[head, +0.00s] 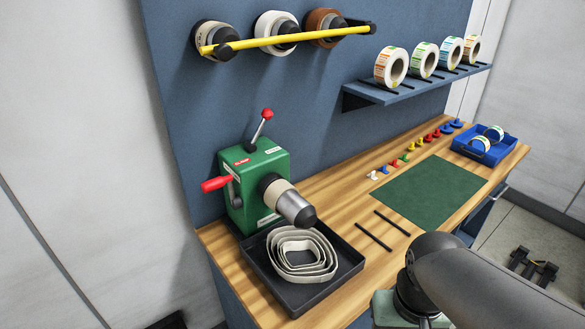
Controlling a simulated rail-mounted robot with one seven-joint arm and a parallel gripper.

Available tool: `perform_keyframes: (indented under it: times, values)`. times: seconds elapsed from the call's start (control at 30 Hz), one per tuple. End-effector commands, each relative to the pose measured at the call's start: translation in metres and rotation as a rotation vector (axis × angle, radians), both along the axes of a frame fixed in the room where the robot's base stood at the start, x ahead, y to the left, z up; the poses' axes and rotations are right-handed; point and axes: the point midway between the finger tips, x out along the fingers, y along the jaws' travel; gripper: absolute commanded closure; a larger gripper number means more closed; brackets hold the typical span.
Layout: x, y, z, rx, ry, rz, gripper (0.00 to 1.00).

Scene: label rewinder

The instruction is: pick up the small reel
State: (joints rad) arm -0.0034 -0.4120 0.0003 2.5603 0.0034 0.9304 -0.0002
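Two small label reels lie in the blue tray (470,154) at the far right end of the bench. One small reel (479,145) is near the tray's left side and partly hidden by its wall; the other (495,134) is behind it to the right. I cannot tell which one the task means. My arm comes in from the lower right, and its wrist end runs off the bottom edge. My gripper's fingers are not visible, so I see nothing held. The arm is well apart from the tray.
A green rewinder (258,185) stands at the bench's left, behind a black tray (258,263) with loose liner loops (303,254). A green mat (430,190) lies mid-bench. Several coloured pieces line the back. Larger label rolls (391,66) stand on a wall shelf (410,90).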

Motion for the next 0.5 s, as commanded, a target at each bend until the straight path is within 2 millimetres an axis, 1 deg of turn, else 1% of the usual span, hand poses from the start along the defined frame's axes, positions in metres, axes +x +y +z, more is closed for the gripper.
perform_keyframes:
  times: [0.37,0.4,0.47,0.5]
  values:
    - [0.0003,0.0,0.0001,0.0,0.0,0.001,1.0]
    - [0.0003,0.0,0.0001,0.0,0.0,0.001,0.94]
    - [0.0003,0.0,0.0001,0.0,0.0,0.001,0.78]
    - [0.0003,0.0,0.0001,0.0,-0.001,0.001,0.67]
